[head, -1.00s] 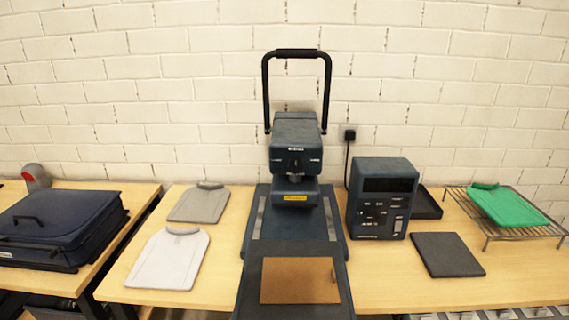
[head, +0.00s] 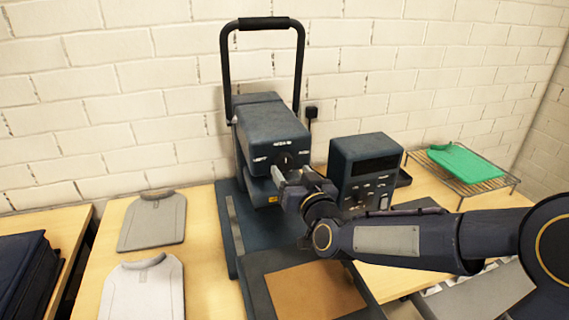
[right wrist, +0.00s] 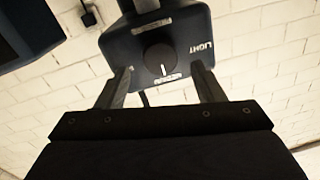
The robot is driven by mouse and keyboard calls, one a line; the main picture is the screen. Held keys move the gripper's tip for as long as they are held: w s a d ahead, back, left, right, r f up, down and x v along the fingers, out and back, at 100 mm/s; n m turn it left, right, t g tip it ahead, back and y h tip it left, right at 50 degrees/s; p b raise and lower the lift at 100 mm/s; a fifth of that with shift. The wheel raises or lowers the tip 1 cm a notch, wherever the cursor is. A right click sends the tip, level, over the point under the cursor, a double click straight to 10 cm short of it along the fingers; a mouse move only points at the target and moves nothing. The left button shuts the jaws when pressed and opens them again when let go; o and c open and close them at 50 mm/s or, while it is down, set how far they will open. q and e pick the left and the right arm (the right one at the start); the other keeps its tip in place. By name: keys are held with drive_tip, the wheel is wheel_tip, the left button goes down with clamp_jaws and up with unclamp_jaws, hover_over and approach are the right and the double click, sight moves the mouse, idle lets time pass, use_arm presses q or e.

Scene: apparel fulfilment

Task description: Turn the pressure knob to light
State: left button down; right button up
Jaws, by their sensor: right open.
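The dark round pressure knob (head: 284,160) is on the front of the heat press head (head: 262,130), with one label above it and one on each side. In the right wrist view the knob (right wrist: 160,59) has a white mark pointing to the small label at its lower edge. The word LIGHT (right wrist: 208,48) is to its right there, and to the knob's left in the head view. My right gripper (head: 284,177) is open in front of the press head. Its fingers (right wrist: 162,82) are apart, with the knob in line between them and nothing held. My left gripper is not in view.
The press's tall handle (head: 262,24) stands above it. A control box (head: 362,155) is close to the right of my gripper. A brown pad (head: 310,290) lies on the press base.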

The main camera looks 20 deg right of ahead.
sight(286, 164)
drive_tip(key=shift+w+a+p, duration=0.2)
drive_tip(key=shift+w+p, duration=0.1)
drive_tip(key=shift+w, duration=1.4)
drive_tip(key=shift+c, duration=0.3)
drive_tip(key=c, duration=0.9)
